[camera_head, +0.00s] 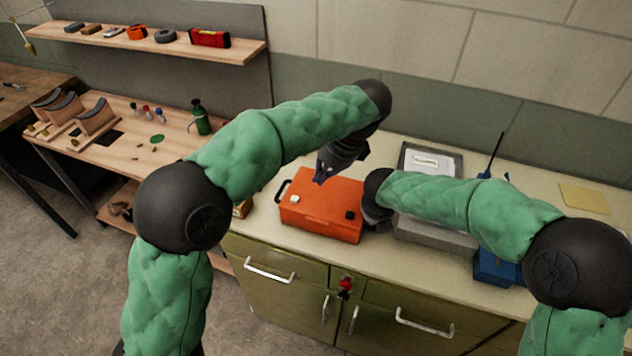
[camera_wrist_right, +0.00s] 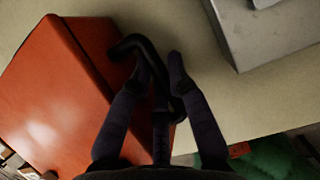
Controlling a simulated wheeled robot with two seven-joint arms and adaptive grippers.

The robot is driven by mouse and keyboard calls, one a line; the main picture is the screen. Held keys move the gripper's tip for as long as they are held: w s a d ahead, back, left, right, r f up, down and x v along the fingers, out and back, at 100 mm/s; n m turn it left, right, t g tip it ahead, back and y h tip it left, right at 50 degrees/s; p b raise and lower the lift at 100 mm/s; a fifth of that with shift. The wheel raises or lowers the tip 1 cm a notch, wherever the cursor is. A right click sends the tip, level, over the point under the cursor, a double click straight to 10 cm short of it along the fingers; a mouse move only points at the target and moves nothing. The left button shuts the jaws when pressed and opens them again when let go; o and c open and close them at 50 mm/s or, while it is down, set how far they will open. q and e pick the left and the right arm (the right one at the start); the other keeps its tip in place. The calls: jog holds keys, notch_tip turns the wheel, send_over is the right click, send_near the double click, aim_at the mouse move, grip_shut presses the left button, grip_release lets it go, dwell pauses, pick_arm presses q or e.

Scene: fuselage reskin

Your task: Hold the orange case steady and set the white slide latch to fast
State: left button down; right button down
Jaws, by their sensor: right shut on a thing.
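The orange case (camera_head: 318,207) stands on the bench top in the head view. A small white piece (camera_head: 294,198), which looks like the slide latch, sits near the left of its front edge; its setting is too small to read. A black knob (camera_head: 350,215) is near the right. My left gripper (camera_head: 321,178) is above the case's back part, fingers pointing down; whether it is open is unclear. My right gripper (camera_wrist_right: 158,66) is shut on the black handle (camera_wrist_right: 128,45) at the case's right side. In the head view my right wrist hides that handle.
A grey box (camera_head: 450,234) with a pale panel stands right of the case. A blue device (camera_head: 493,266) with a black aerial is partly behind my right arm. A yellow sheet (camera_head: 584,198) lies at the far right. The bench top's front strip is clear.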

dwell(0.4)
jog(key=c, duration=1.1)
grip_release()
jog(key=shift+r, duration=0.1)
